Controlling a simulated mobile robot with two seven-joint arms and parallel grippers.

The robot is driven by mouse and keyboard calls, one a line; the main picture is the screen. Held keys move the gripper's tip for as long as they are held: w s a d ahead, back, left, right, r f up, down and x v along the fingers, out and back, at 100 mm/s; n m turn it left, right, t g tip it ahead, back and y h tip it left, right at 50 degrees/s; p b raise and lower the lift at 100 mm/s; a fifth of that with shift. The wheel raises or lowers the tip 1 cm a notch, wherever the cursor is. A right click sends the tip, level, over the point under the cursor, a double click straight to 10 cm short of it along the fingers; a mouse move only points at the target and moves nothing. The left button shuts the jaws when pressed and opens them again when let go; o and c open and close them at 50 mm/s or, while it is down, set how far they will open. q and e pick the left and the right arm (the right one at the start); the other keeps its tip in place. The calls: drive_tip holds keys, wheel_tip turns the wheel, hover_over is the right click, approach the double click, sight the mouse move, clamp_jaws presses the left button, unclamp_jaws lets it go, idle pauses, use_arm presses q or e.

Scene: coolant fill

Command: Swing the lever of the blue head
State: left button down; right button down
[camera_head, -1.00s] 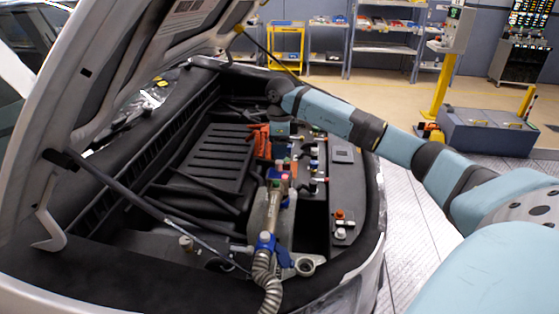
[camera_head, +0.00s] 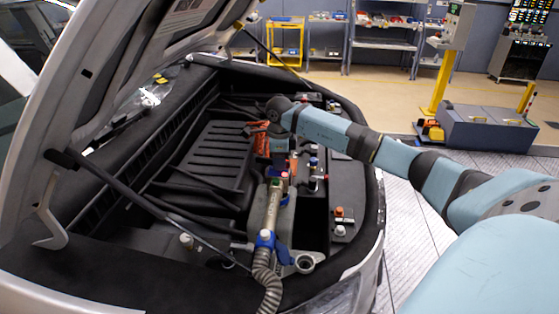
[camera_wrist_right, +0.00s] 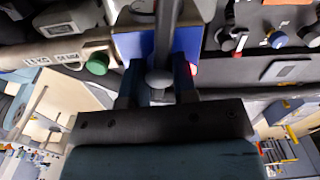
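The blue head (camera_wrist_right: 132,44) shows at the top of the right wrist view, on the end of a metal tube. Its dark lever (camera_wrist_right: 167,40) has a rounded grey end between the fingers of my right gripper (camera_wrist_right: 160,82). The fingers stand on both sides of the lever, with a small gap seemingly left on one side. In the head view my right gripper (camera_head: 278,160) points down at the upper end of the metal tube (camera_head: 271,210) and largely hides the blue head. My left gripper is not in view.
A ribbed hose (camera_head: 266,285) hangs from a blue collar (camera_head: 265,240) on the tube. The raised hood (camera_head: 130,75) and its strut (camera_head: 140,205) are at the left. Caps and connectors (camera_head: 314,165) stand right of the gripper. An orange part (camera_head: 262,138) is just left.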

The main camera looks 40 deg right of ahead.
drive_tip(key=shift+m, duration=0.3)
drive_tip(key=m, duration=0.3)
drive_tip(key=shift+m, duration=0.3)
drive_tip(key=m, duration=0.4)
drive_tip(key=shift+b, duration=0.3)
drive_tip(key=m, duration=0.4)
drive_tip(key=shift+m, duration=1.9)
drive_tip(key=c, duration=0.9)
unclamp_jaws()
drive_tip(key=shift+a, duration=0.1)
